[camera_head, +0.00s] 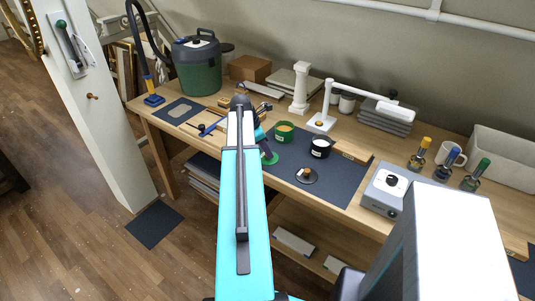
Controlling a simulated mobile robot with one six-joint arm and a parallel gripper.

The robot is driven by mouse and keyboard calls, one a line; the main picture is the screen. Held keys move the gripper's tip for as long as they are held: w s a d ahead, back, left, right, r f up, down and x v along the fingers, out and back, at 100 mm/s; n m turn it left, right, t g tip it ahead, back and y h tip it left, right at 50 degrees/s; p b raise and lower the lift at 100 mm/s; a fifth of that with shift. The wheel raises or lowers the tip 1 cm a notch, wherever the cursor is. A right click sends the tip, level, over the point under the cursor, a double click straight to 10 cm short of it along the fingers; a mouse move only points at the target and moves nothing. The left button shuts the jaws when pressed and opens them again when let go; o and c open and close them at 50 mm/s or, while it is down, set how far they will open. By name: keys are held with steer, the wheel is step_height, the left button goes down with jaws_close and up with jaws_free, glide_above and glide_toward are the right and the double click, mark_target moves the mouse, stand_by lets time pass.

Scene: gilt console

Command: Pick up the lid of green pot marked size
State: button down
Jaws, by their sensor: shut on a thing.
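My gripper (264,147) is shut on the lid, and the arm hides much of both. I cannot tell how far the lid is above the mat. A black pot (320,146) with white contents stands right of the green pot. A dark lid with a wooden knob (306,175) lies on the mat in front of it.
The dark mat (345,183) has bare room at its right front. A wooden block (352,152), a grey box with a dial (393,190) and several bottles stand to the right. A white lamp (325,118) and pillar (300,90) stand behind the pots.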

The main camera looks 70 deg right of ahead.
steer(key=shift+r, duration=0.2)
steer(key=shift+r+b, duration=0.7)
steer(key=shift+r, duration=0.8)
steer(key=w+a+r+b, duration=0.1)
steer(key=w+a+b, duration=0.1)
steer(key=a, duration=1.4)
steer(key=shift+w+r+b, duration=0.15)
steer(key=shift+r+b, duration=0.15)
steer(key=shift+b, duration=0.3)
steer(key=shift+w, duration=0.1)
